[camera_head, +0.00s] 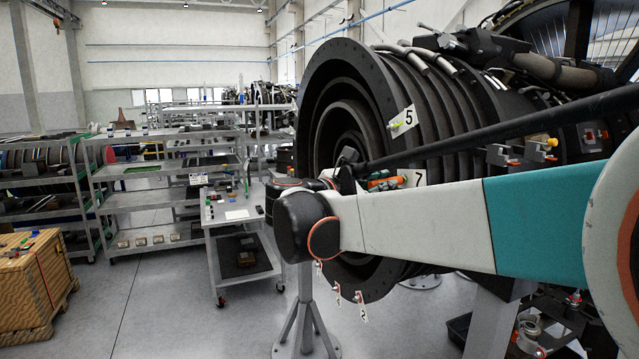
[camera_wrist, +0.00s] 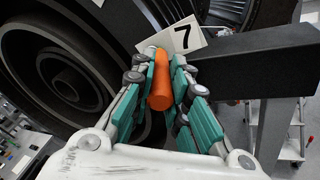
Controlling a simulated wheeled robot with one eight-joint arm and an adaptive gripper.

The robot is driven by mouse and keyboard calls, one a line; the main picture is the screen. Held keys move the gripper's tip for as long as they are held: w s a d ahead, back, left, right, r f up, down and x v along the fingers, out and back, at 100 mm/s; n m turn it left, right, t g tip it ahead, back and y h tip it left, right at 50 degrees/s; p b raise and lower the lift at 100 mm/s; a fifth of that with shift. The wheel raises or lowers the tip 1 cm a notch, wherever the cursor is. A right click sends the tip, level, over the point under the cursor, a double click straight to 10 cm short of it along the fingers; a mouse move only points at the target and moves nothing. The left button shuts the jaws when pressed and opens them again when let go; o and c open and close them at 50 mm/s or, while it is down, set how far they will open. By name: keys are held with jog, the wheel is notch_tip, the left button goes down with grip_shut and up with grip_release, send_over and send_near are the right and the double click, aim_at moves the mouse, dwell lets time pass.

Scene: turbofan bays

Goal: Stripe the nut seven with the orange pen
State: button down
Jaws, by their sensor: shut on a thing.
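My gripper (camera_wrist: 166,62) is shut on the orange pen (camera_wrist: 160,82), which lies lengthwise between the teal finger pads and points away from the wrist. The white tag with the number 7 (camera_wrist: 185,37) is just beyond the pen's far end, beside a dark beam. In the head view, the tag 7 (camera_head: 419,179) shows above my arm, with an orange shape that looks like the pen (camera_head: 387,182) just left of it. Nut seven itself cannot be made out; the pen, fingers and arm cover that area. Whether the pen's tip touches anything cannot be told.
The dark ringed turbofan casing (camera_head: 345,75) fills the centre right, with tag 5 (camera_head: 404,121) higher up and small tags hanging below. A grey cart (camera_head: 222,243) and shelves stand left. A wooden crate (camera_head: 33,285) is at far left. Floor between is clear.

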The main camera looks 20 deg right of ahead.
jog(key=shift+a, duration=0.15)
jog(key=shift+v, duration=3)
jog(key=shift+w, duration=0.1)
